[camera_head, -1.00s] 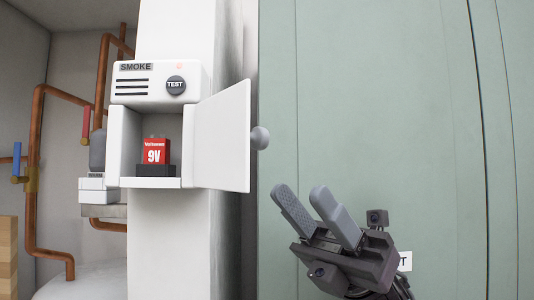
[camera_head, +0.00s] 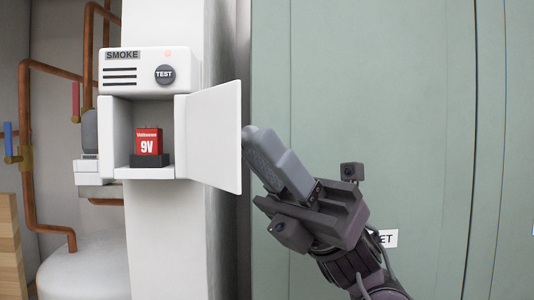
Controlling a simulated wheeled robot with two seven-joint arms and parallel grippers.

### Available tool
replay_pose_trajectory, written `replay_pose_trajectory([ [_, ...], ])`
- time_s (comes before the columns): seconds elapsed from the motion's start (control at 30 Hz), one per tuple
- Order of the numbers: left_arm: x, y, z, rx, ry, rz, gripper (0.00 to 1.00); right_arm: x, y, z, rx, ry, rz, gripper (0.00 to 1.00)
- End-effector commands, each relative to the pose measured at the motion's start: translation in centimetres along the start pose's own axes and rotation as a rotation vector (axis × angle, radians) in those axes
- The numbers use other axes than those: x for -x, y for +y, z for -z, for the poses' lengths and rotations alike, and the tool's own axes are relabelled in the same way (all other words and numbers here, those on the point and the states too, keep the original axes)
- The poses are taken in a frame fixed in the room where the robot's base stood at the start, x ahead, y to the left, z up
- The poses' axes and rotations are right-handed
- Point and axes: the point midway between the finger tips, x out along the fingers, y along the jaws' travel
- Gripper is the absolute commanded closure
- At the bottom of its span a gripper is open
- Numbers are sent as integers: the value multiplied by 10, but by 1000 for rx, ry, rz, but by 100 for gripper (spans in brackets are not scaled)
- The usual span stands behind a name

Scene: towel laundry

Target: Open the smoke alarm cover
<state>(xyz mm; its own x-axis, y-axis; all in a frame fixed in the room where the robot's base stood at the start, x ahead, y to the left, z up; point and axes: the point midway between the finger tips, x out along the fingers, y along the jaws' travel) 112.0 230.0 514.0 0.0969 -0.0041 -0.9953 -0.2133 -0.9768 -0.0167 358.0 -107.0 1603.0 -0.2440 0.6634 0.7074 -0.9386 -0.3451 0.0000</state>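The white smoke alarm (camera_head: 150,68) is on a white column, with a round dark TEST button on its upper part. Its cover (camera_head: 210,135) stands swung open to the right, showing the compartment below. A red 9V battery (camera_head: 148,142) sits upright in a dark holder inside. My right gripper (camera_head: 262,150) is just right of the cover's free edge, its fingers pointing up and left. The fingers overlap in this view, and the cover's round knob is mostly or fully hidden at their tips. I cannot tell whether they grip it. My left gripper is out of view.
Copper pipes (camera_head: 27,150) with red and blue handles run at the left, above a white rounded tank (camera_head: 85,275). A green panel (camera_head: 400,100) fills the right side behind my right arm. The space before the panel looks free.

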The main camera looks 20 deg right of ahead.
Motion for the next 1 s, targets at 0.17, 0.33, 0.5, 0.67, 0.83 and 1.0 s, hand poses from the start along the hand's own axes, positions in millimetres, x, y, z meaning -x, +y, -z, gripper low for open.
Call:
replay_pose_trajectory([
  [0.17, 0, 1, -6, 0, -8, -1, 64, 0, 0, 0, 0, 0, 1, 100],
  [0.33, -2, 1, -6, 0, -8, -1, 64, 1, -1, 0, -7, -1, -7, 100],
  [0.5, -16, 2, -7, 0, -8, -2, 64, 10, -6, -6, -78, -7, -84, 100],
  [0.67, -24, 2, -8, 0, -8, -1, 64, 14, -11, -13, -156, -5, -161, 100],
  [0.83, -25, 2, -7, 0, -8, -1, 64, 16, -14, -16, -189, -1, -189, 100],
  [1.0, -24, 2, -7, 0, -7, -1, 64, 15, -14, -16, -190, 0, -188, 100],
])
